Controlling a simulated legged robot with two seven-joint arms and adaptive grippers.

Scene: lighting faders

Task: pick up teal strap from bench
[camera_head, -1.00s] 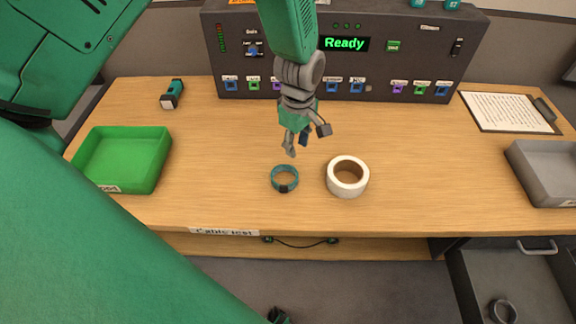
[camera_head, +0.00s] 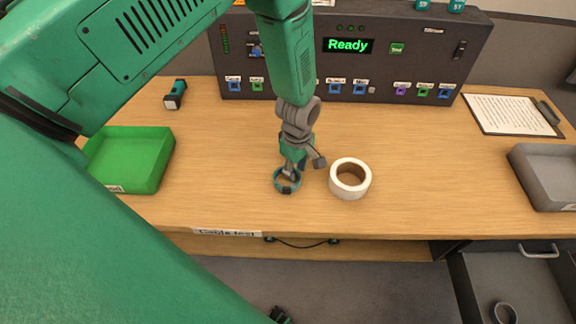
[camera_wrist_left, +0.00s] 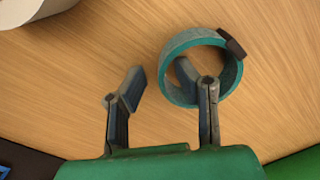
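The teal strap (camera_head: 286,189) is a closed ring with a dark clasp, lying on the wooden bench (camera_head: 225,150) left of the white tape roll. My left gripper (camera_head: 293,168) points down at it and partly covers its far side. In the left wrist view the fingers (camera_wrist_left: 160,76) are open and apart. One finger stands over or inside the strap ring (camera_wrist_left: 195,38), the other is outside it, so a side of the ring lies between them. I cannot tell whether a finger touches it. My right gripper is not in view.
The white tape roll (camera_head: 350,193) sits just right of the strap. A green tray (camera_head: 160,160) is at left, a grey tray (camera_head: 545,160) at right. A control panel (camera_head: 425,70) stands at the back, with a clipboard (camera_head: 512,114) at back right. The bench between is mostly clear.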

